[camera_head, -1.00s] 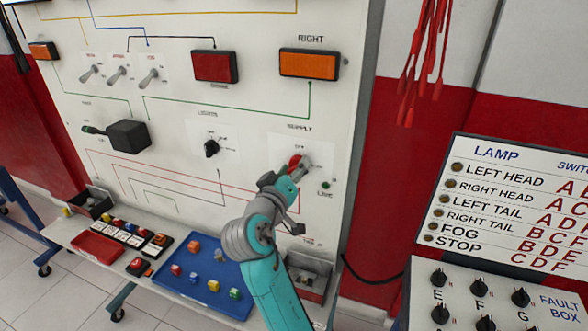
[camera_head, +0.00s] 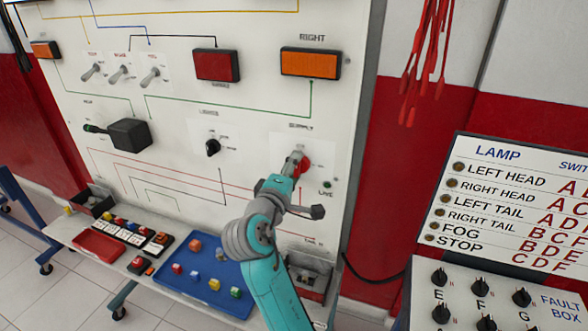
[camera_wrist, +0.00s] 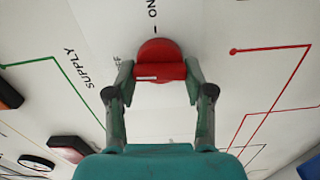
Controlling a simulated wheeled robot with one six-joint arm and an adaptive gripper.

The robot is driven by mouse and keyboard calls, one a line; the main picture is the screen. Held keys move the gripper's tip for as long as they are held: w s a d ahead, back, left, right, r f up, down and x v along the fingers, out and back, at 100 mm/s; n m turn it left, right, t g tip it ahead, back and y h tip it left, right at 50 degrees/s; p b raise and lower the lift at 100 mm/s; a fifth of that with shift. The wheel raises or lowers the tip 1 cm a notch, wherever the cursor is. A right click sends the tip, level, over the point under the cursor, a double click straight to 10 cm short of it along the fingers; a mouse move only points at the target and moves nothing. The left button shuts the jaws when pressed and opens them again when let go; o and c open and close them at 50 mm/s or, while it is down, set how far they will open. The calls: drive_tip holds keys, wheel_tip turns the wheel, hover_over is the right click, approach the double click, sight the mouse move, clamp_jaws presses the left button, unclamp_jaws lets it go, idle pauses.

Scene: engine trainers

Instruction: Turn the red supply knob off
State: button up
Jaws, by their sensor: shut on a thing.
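The red supply knob (camera_head: 305,164) is on the white panel under the SUPPLY label, partly hidden by my gripper in the head view. In the wrist view the red knob (camera_wrist: 158,66) shows a round base with a raised grip bar bearing a white line. My gripper (camera_head: 297,163) is at the knob. In the wrist view my gripper (camera_wrist: 159,72) has one finger on each side of the grip bar and is shut on it. The ON label stands above the knob in that view, and the bar lies across it there.
A black LIGHTS knob (camera_head: 212,147) is left of the supply knob. A small green LIVE lamp (camera_head: 327,184) is close at its lower right. Below are a blue tray (camera_head: 218,291) with colored blocks and a shelf. Red leads (camera_head: 425,60) hang to the right.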

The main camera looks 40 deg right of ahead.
drive_tip(key=shift+n, duration=0.7)
drive_tip(key=o, duration=1.2)
drive_tip(key=shift+c, duration=0.2)
drive_tip(key=shift+a, duration=0.1)
drive_tip(key=v, duration=1.1)
drive_tip(key=shift+s+a, duration=0.25)
drive_tip(key=shift+a, duration=0.05)
drive_tip(key=shift+f, duration=0.1)
